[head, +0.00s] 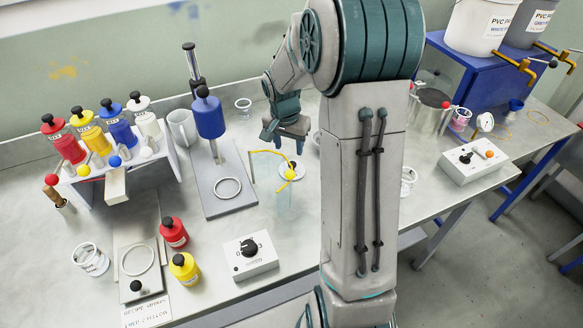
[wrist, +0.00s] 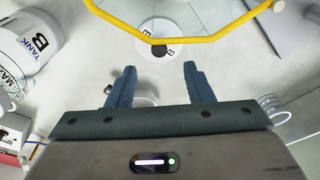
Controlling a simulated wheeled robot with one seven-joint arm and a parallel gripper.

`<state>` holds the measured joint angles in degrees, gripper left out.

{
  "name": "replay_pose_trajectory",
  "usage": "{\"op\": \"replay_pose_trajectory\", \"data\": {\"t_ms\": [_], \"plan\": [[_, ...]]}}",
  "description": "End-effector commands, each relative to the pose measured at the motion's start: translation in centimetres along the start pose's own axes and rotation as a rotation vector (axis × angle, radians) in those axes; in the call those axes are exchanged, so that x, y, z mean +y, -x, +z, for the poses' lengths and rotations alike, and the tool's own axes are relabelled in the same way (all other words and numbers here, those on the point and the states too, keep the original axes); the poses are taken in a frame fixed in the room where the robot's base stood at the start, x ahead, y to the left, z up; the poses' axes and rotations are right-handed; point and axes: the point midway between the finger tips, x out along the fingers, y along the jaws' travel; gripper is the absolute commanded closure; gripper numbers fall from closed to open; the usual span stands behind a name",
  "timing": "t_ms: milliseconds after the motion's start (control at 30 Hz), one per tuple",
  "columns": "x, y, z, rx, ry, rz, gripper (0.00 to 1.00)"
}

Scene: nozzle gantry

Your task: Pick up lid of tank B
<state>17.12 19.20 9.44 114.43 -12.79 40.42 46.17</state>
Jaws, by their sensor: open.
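The lid of tank B (wrist: 150,54) is a flat white disc marked B with a dark knob in its middle. It lies on the grey bench in the wrist view, just beyond my fingertips; a white disc (head: 284,166) at the same spot shows in the head view, partly behind a yellow ball. My gripper (wrist: 159,72) is open and empty, its blue fingers apart, with the lid centred ahead of the gap. In the head view my gripper (head: 285,136) points down above the bench, behind the disc. Tank B (wrist: 35,42), a white labelled vessel, stands at the left of the wrist view.
A yellow tube (wrist: 200,38) crosses in front of the lid in the wrist view. A blue-topped stand (head: 209,118) is left of my gripper. A rack (head: 115,150) of coloured bottles stands further left. A control box (head: 250,256) sits at the bench front.

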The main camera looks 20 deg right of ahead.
Motion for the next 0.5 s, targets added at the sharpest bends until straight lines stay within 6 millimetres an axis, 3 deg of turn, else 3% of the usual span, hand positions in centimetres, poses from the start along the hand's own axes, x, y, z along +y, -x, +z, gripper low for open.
{"op": "replay_pose_trajectory", "data": {"t_ms": [133, 500], "plan": [[0.0, -2.3, 0.0, -0.002, 0.001, 0.001, 0.53], [0.2, -5.0, -0.4, -0.004, -0.001, 0.001, 0.53]]}}
